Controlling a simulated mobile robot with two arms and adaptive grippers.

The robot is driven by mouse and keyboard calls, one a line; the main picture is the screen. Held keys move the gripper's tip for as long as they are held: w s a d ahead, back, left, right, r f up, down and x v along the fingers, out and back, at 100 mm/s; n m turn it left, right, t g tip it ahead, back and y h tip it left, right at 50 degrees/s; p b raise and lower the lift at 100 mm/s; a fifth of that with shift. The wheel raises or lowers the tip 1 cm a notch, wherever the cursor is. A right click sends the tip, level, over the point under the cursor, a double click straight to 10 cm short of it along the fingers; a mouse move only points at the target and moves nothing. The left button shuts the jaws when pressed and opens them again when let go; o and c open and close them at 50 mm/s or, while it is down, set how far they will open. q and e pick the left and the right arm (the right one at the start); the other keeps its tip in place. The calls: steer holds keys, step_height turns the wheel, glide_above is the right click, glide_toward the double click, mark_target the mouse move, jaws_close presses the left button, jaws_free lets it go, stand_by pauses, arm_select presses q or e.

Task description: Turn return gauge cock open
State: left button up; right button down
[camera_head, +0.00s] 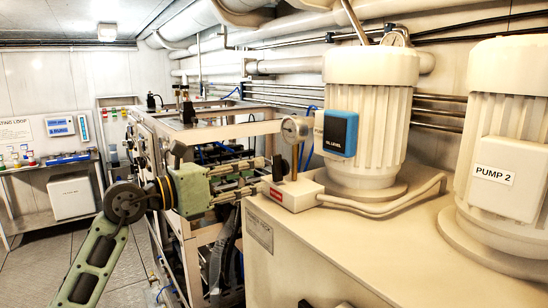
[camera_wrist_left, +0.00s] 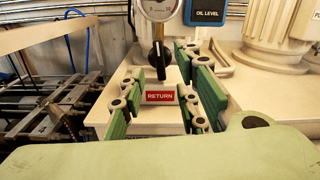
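The return gauge cock (camera_head: 277,168) is a black handle on the front of a pale block (camera_head: 298,194). In the left wrist view the cock (camera_wrist_left: 159,56) stands upright above a red RETURN label (camera_wrist_left: 160,97), with a round white gauge (camera_wrist_left: 158,8) over it. The gauge (camera_head: 294,130) also shows in the head view. My left gripper (camera_head: 262,175) reaches in from the left, just short of the cock. In the left wrist view its green fingers (camera_wrist_left: 163,82) are apart, either side of the cock and label, with no clear contact. My right gripper is not in view.
A cream tank top (camera_head: 345,250) carries the block and two large motors, one marked PUMP 2 (camera_head: 496,175). A blue oil level box (camera_head: 340,133) is close behind the gauge. An open metal frame (camera_head: 215,130) with hoses stands left of the tank. Floor shows at lower left.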

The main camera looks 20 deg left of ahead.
mark_target(273, 169)
arm_select(q)
steer(key=p+x, duration=0.3)
steer(key=x, duration=0.3)
steer(key=shift+w+d+r, duration=0.1)
steer(key=shift+w+d, duration=0.15)
steer(key=shift+w, duration=0.1)
steer(key=shift+w+d+p, duration=0.3)
steer(key=shift+w+d, duration=0.05)
steer(key=shift+a, duration=0.1)
jaws_close()
